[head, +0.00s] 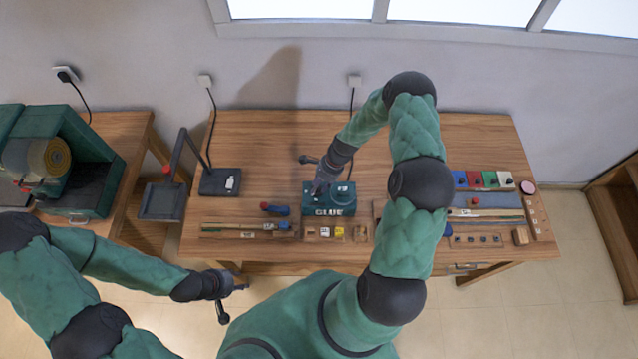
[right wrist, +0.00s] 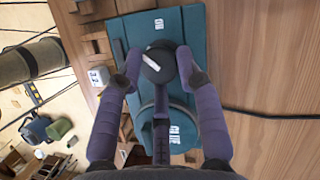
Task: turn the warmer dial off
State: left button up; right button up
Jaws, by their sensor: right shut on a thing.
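The glue warmer (head: 343,200) is a teal box marked GLUE near the middle of the workbench. In the right wrist view, the warmer (right wrist: 138,30) has a round dark dial (right wrist: 158,62) with a pale pointer line that lies at a slant. My right gripper (right wrist: 159,66) has its two fingers closed on opposite sides of the dial. In the head view, my right gripper (head: 320,186) is over the left part of the warmer and hides the dial. My left gripper (head: 234,300) is open and empty, in front of the bench's left end.
A dark plate (head: 220,183) lies on the bench (head: 265,150) left of the warmer. Small tools and blocks line the front edge. Coloured blocks (head: 475,180) sit at the right. A side table (head: 122,140) holds a green machine. The bench's back strip is mostly clear.

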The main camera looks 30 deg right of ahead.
jog(key=n+b, duration=0.1)
jog(key=n+g+b, duration=0.1)
jog(key=n, duration=0.1)
jog(key=n+g+b, duration=0.1)
jog(key=n+b, duration=0.1)
jog(key=shift+w+f, duration=0.1)
jog(key=shift+w, duration=0.25)
jog(key=shift+a+n+g+h+b, duration=0.15)
jog(key=shift+n+g+b, duration=0.3)
jog(key=shift+n, duration=0.5)
jog(key=shift+n+g+h+b, duration=0.25)
jog(key=shift+n+b, duration=0.35)
jog(key=shift+n, duration=0.35)
jog(key=o, duration=1.2)
jog(key=shift+c, duration=0.2)
jog(key=shift+r, duration=0.2)
jog(key=v, duration=1.2)
jog(key=shift+a, duration=0.15)
